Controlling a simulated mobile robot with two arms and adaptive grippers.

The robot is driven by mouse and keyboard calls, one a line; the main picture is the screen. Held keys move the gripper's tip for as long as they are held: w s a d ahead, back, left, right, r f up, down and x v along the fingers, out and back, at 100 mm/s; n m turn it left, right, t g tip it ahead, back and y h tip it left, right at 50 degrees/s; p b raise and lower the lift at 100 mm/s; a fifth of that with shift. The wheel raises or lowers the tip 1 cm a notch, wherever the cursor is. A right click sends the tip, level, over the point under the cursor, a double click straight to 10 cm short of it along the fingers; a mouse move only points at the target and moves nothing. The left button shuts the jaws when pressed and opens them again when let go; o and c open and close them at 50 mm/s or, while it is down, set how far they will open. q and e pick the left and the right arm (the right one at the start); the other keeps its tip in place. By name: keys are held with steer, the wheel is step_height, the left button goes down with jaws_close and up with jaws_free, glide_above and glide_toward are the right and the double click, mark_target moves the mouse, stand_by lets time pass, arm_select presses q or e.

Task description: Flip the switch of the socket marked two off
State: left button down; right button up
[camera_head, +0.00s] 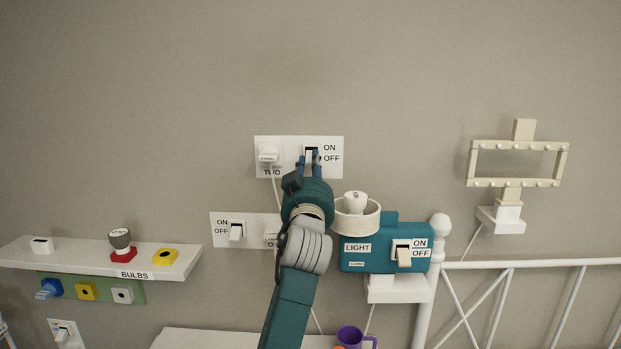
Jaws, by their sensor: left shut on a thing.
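The socket marked TWO is a white wall plate (293,142) in the upper middle of the head view. A white plug (269,153) sits in its left side, above the TWO label. Its switch (311,149) is on the right side, beside the words ON and OFF. My left gripper (311,159) reaches up from below, with its blue fingers shut on the switch. The fingers partly cover the switch, so I cannot tell which way it is set. My right gripper is not in view.
A second socket plate (222,230) with a switch is lower left, partly behind my arm. A teal LIGHT box (375,262) with its own switch stands right of my arm. A BULBS shelf (60,262) is at left, a white bed rail (530,263) at right.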

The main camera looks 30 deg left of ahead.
arm_select(q)
steer(key=shift+w+f, duration=0.1)
steer(key=shift+f, duration=0.2)
steer(key=c, duration=1.5)
jaws_free()
steer(key=shift+c, duration=0.2)
steer(key=shift+r, duration=0.1)
steer(key=v, duration=1.2)
steer(key=shift+w+f, duration=0.1)
steer(key=shift+f, duration=0.15)
